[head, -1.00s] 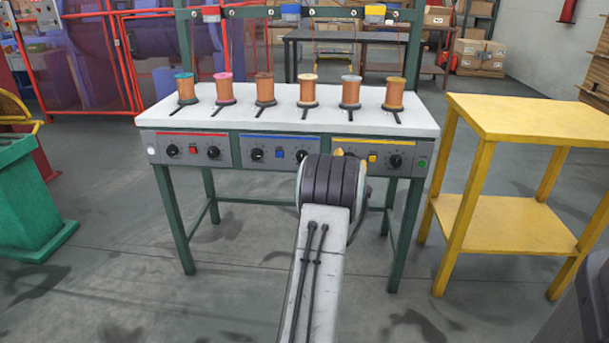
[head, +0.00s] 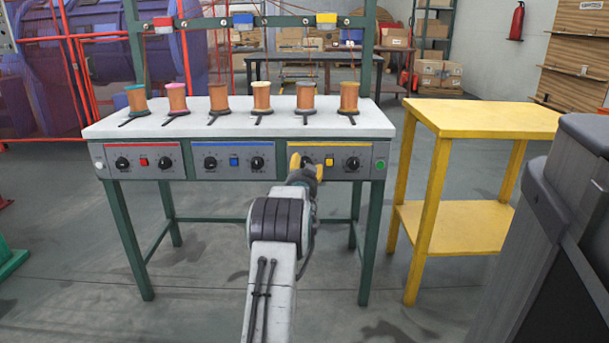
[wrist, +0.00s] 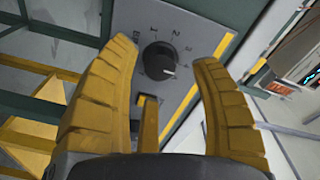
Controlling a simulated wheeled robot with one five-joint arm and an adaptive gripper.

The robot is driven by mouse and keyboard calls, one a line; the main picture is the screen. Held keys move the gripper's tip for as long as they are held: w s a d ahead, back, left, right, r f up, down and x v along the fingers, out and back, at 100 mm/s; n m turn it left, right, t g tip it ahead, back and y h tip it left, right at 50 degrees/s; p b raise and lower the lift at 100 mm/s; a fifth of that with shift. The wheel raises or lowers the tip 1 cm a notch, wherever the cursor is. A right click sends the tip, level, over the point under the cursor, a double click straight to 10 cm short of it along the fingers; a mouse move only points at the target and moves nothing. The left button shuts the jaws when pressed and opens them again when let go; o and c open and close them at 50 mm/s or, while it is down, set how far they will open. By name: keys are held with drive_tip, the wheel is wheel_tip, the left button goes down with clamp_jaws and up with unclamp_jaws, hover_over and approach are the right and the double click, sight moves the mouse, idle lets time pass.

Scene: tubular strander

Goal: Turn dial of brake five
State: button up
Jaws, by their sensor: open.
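The bench has a grey control front with red, blue and yellow striped sections. The left dial of the yellow-striped section is hidden behind my gripper (head: 305,165) in the head view. The wrist view shows a round black dial (wrist: 160,61) with a pale pointer mark and printed numerals around it. It lies ahead of my gripper (wrist: 165,85), between the two spread yellow fingers, with no visible contact. My gripper is open and empty. A yellow button (head: 329,162) and the section's right dial (head: 352,163) are to its right in the head view.
The white bench top (head: 385,126) carries several copper spools. A yellow side table (head: 480,118) stands right of the bench. A dark grey cabinet-like shape (head: 560,240) fills the near right. Grey floor is open in front of the bench.

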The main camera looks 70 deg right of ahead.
drive_tip(key=shift+x, duration=1.15)
drive_tip(key=shift+c, duration=0.4)
clamp_jaws()
